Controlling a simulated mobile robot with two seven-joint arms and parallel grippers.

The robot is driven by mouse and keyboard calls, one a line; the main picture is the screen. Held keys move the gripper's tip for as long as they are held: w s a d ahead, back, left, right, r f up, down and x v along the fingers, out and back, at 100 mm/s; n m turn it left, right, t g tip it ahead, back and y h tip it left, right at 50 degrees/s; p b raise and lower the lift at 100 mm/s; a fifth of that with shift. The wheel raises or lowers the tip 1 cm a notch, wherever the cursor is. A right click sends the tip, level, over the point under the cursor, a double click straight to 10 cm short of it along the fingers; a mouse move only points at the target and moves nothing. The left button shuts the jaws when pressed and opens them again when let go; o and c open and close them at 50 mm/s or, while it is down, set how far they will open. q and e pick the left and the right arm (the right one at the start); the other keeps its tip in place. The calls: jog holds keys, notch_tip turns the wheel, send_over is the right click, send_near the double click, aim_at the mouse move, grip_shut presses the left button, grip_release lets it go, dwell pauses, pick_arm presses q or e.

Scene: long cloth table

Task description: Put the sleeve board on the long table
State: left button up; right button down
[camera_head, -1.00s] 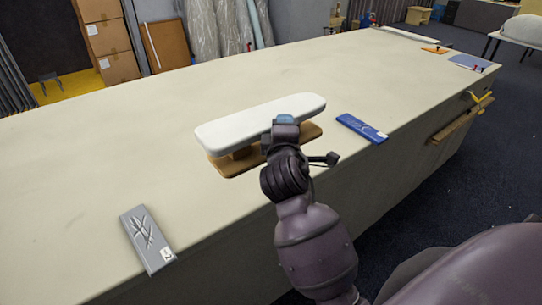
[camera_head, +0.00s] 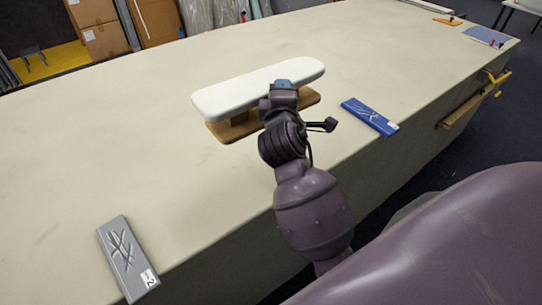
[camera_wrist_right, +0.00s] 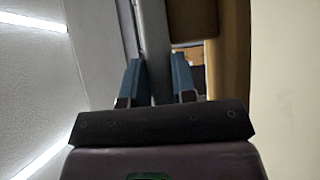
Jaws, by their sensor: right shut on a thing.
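The sleeve board (camera_head: 235,94) has a long white padded top and a brown wooden base (camera_head: 232,132). It is upright over the long table (camera_head: 120,150), in the middle of the head view. I cannot tell whether its base touches the cloth. My right gripper (camera_head: 284,84) is at the near side of the board's top, right of its middle. In the right wrist view, the blue fingers of my right gripper (camera_wrist_right: 157,62) are shut on the board's pale top edge (camera_wrist_right: 155,35), with brown wood (camera_wrist_right: 228,70) beside it. My left gripper is out of view.
A blue flat pack (camera_head: 370,117) lies right of the board near the table's front edge. A grey flat pack (camera_head: 128,260) lies at the near left. An orange item (camera_head: 448,21) is at the far right. The cloth left of and behind the board is clear.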

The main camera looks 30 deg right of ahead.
jog(key=shift+f+b, duration=2.55)
jog(key=shift+f, duration=7.15)
jog(key=shift+f, duration=0.15)
jog(key=c, duration=0.9)
grip_release()
jog(key=shift+s, duration=0.1)
